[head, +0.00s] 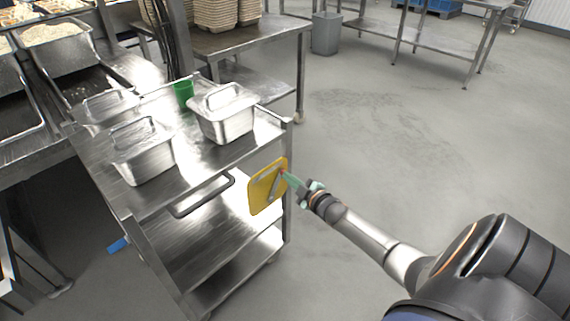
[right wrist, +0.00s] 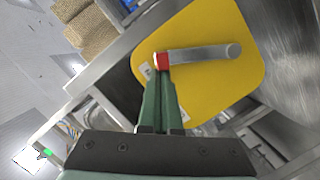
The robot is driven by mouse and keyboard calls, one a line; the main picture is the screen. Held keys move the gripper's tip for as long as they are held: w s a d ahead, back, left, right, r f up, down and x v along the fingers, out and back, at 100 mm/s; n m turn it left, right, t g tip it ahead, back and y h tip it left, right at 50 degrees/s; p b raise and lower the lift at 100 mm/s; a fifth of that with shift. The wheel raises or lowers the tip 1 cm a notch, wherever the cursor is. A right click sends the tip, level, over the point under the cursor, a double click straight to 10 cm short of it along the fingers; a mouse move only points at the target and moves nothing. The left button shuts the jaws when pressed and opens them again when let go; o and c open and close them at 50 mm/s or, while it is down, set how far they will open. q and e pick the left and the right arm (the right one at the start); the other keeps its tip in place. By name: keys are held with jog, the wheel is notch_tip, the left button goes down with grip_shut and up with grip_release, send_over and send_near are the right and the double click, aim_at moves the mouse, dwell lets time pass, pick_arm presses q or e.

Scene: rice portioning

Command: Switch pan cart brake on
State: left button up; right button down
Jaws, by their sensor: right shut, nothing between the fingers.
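The steel pan cart (head: 192,163) stands at the left in the head view. A yellow plate (head: 258,197) is fixed at its near right end, with a grey brake lever (head: 274,190) on it. In the right wrist view the yellow plate (right wrist: 215,85) fills the upper middle, and the grey lever (right wrist: 205,53) lies across it with a red part at its left end. My right gripper (head: 288,177) is shut and empty. Its green fingertips (right wrist: 160,72) are at the red part; I cannot tell whether they touch. My left gripper is out of view.
Lidded steel pans (head: 226,121) (head: 144,158) and a green cup (head: 183,95) stand on the cart top. A dark push handle (head: 203,196) sticks out at the cart's near side. A steel table (head: 250,41) stands behind. The floor (head: 390,130) to the right is clear.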

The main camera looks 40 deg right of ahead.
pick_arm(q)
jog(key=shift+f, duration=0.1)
pick_arm(e)
jog(key=shift+d+f, duration=0.15)
jog(key=shift+d, duration=0.25)
dwell(0.3)
